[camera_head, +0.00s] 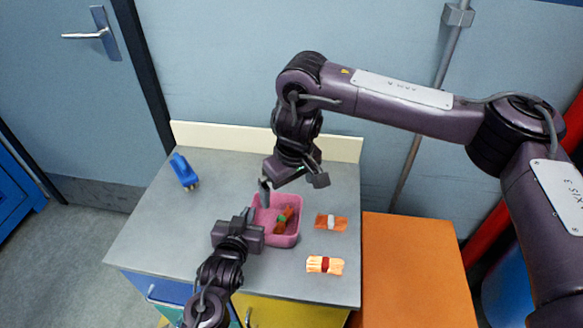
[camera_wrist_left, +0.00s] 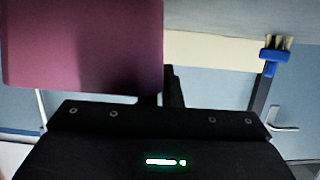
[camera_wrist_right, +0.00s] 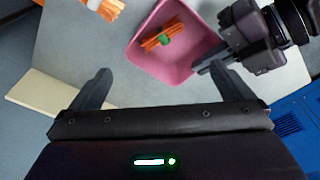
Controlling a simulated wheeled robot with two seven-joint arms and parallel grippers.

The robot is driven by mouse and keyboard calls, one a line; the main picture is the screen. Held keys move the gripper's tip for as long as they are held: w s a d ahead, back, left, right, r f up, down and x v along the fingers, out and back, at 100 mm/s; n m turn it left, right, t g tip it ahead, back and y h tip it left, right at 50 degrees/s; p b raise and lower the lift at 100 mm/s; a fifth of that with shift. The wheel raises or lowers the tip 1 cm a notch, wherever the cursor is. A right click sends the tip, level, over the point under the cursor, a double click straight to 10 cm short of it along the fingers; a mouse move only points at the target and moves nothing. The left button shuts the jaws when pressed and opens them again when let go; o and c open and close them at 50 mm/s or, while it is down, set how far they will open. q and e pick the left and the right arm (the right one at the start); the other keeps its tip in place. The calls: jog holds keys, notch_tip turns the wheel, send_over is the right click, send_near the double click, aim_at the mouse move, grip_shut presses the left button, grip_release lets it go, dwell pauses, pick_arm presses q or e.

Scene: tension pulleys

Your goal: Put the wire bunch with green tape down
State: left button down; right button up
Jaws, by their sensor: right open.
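The orange wire bunch with green tape (camera_head: 287,216) lies inside the pink bin (camera_head: 293,240). In the right wrist view the bunch (camera_wrist_right: 152,43) lies on the bin floor, apart from my fingers. My right gripper (camera_head: 292,190) is open and empty above the back of the bin. My left gripper (camera_head: 250,222) is at the bin's left edge, its fingers close together on the bin wall. In the left wrist view the bin wall (camera_wrist_left: 80,45) fills the upper left and hides one finger.
A wire bunch with white tape (camera_head: 331,222) and one with red tape (camera_head: 325,265) lie on the grey table (camera_head: 150,225) right of the bin. A blue brush-like tool (camera_head: 184,171) is at the back left.

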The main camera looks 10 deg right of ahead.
notch_tip(320, 180, up, 7)
jog(key=s, duration=0.1)
jog(key=shift+d, duration=0.25)
pick_arm(q)
jog(key=shift+f, duration=0.1)
pick_arm(e)
jog(key=shift+r, duration=0.1)
pick_arm(q)
jog(key=c, duration=1.6)
grip_release()
jog(key=shift+o, duration=0.2)
